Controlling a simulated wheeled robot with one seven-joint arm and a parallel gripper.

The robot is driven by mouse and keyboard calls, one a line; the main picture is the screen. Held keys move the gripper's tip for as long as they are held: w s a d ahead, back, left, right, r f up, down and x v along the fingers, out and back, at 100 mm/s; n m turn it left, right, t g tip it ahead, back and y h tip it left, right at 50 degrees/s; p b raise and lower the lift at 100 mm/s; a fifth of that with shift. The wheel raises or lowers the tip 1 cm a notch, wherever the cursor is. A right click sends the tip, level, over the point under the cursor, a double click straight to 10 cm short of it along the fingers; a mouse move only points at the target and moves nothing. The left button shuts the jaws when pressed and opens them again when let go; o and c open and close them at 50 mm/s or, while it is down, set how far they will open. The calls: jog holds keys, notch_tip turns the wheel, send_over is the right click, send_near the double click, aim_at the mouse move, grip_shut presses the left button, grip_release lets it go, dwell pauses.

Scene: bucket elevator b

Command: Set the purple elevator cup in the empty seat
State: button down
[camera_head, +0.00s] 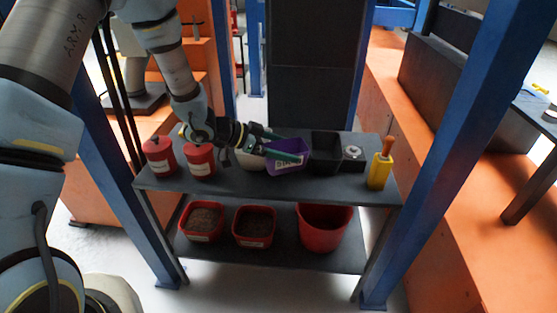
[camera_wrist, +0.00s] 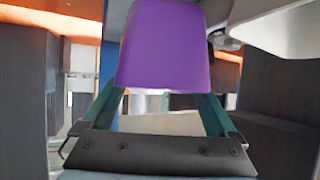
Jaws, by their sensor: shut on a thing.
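The purple elevator cup (camera_head: 289,162), with a pale label on its front, shows at the upper shelf, left of a black cup. My gripper (camera_head: 286,150) reaches it from the left, its green fingers shut on it. In the wrist view the purple cup (camera_wrist: 164,48) fills the upper middle between the two fingers of my gripper (camera_wrist: 162,95). I cannot tell whether the cup rests on the shelf or hangs just above it. I cannot make out an empty seat in either view.
The upper shelf (camera_head: 225,186) also holds a black cup (camera_head: 326,153), two red canisters (camera_head: 200,160), a small grey item (camera_head: 352,156) and a yellow tool (camera_head: 379,172). Red bins (camera_head: 324,226) stand below. Blue posts (camera_head: 410,150) flank the shelf; a dark column (camera_head: 315,65) rises behind.

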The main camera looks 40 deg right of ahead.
aim_at(283, 164)
jog(key=shift+f, duration=2.65)
jog(key=shift+f, duration=0.1)
jog(key=shift+f, duration=0.1)
grip_release()
jog(key=shift+a+r, duration=0.1)
jog(key=shift+r, duration=0.1)
jog(key=v, duration=1.1)
jog(key=shift+w+a+r+b, duration=0.15)
jog(key=shift+a+r+b, duration=0.05)
jog(key=shift+a+b, duration=0.15)
